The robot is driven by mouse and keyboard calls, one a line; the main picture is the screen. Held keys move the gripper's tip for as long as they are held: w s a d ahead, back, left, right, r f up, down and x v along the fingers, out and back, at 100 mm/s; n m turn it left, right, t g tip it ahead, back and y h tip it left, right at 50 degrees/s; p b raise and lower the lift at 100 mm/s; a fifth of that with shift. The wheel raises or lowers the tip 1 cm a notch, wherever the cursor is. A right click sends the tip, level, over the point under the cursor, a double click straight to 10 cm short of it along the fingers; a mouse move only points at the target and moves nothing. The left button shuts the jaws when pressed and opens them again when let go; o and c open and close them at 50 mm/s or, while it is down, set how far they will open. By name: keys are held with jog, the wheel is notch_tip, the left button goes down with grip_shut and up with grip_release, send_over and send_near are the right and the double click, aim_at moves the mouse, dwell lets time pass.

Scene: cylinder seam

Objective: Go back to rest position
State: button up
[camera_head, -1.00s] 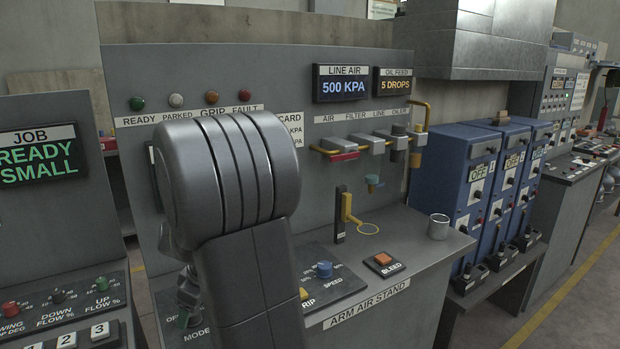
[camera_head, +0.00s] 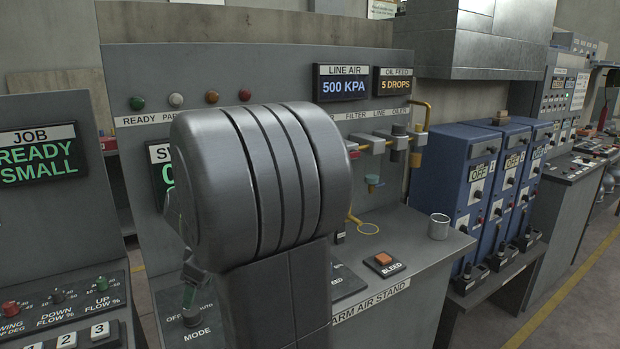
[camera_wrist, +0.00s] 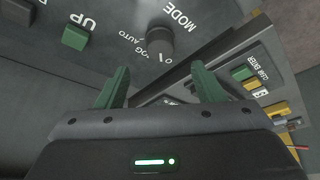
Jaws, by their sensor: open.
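My arm fills the middle of the head view, in front of the arm air stand (camera_head: 405,265). My gripper (camera_wrist: 162,88) shows two green fingers standing well apart, with nothing between them. In the wrist view the MODE knob (camera_wrist: 159,40) lies beyond the gap between the fingers, apart from them. In the head view the MODE knob (camera_head: 191,317) stands at the stand's left front; a small green part of my gripper shows just above it. My arm hides the rest of the gripper.
The LINE AIR display (camera_head: 342,84) reads 500 KPA. Blue cabinets (camera_head: 470,170) stand farther right. The JOB panel (camera_head: 40,165) is at left.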

aim_at(191, 312)
jog(key=x, duration=0.8)
jog(key=shift+s, duration=0.1)
jog(key=shift+r+m+t+p, duration=0.3)
jog(key=shift+m+p, duration=0.4)
jog(key=shift+p, duration=0.55)
jog(key=m+t+p, duration=0.1)
jog(key=m+p, duration=0.2)
jog(key=shift+s+f+h, duration=0.1)
jog(key=shift+h, duration=0.3)
jog(key=shift+f+m+t+p, duration=0.15)
jog(key=shift+m+t+p, duration=0.2)
jog(key=shift+m, duration=0.65)
jog(key=shift+a+f+m+t+h+b, duration=0.1)
jog(key=shift+m+t+h+b, duration=0.4)
jog(key=shift+m+b, duration=0.65)
jog(key=shift+m, duration=0.25)
jog(key=v, duration=0.4)
jog(key=shift+r, duration=0.25)
jog(key=shift+r+g, duration=0.1)
jog(key=shift+g, duration=0.15)
